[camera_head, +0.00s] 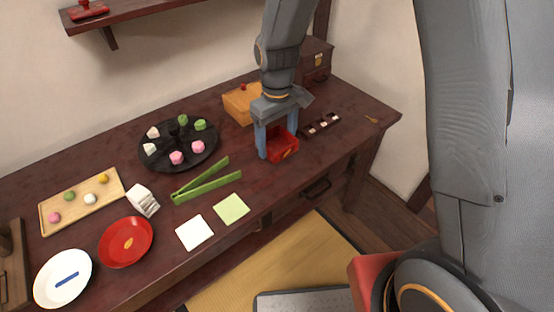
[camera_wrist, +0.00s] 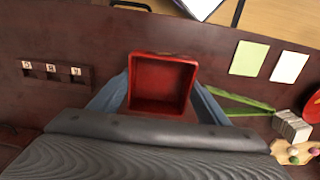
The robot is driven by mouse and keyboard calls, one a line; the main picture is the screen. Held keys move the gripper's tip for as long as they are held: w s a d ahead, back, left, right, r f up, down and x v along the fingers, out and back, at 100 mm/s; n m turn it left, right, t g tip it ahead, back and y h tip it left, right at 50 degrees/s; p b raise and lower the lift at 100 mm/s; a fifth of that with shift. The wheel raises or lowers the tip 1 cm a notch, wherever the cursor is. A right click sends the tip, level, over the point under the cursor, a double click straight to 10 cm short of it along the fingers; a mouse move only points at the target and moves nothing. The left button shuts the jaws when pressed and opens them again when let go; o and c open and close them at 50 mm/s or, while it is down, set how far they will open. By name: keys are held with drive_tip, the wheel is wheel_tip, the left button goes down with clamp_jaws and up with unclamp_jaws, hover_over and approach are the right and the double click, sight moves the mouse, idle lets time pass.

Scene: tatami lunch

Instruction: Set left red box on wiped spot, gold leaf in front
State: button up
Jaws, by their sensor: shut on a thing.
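One open, square red box (camera_head: 284,147) is between the two blue fingers of my gripper (camera_head: 278,141), which is shut on it. A small gold mark shows on its front face in the head view. In the wrist view, I look down into the empty red box (camera_wrist: 162,84), with a finger on either side. The box is at or just above the dark table (camera_head: 240,160); I cannot tell whether it touches. No second red box shows on the table, and I cannot make out a wiped spot.
Left are a black round sweets tray (camera_head: 155,162), green tongs (camera_head: 205,184), paper squares (camera_head: 231,209), and a red plate (camera_head: 115,244). The table's front edge is close.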

sight(277, 150)
drive_tip(key=shift+f+p, duration=0.35)
drive_tip(key=shift+f, duration=2.9)
drive_tip(key=o, duration=1.1)
drive_tip(key=shift+f, duration=0.1)
wheel_tip(277, 150, up, 12)
drive_tip(key=shift+r+b, duration=0.15)
drive_tip(key=shift+b, duration=0.6)
drive_tip(key=s+d+m, duration=0.2)
drive_tip(key=s+d, duration=0.3)
drive_tip(key=s+d+r+m, duration=0.1)
drive_tip(key=s+d+m, duration=0.1)
drive_tip(key=s+d, duration=0.3)
drive_tip(key=s+d+r+m, duration=0.1)
drive_tip(key=s+d+m, duration=0.1)
drive_tip(key=s+d, duration=0.3)
drive_tip(key=shift+s+r+m, duration=0.1)
drive_tip(key=shift+r+m, duration=0.1)
drive_tip(key=shift+m, duration=0.2)
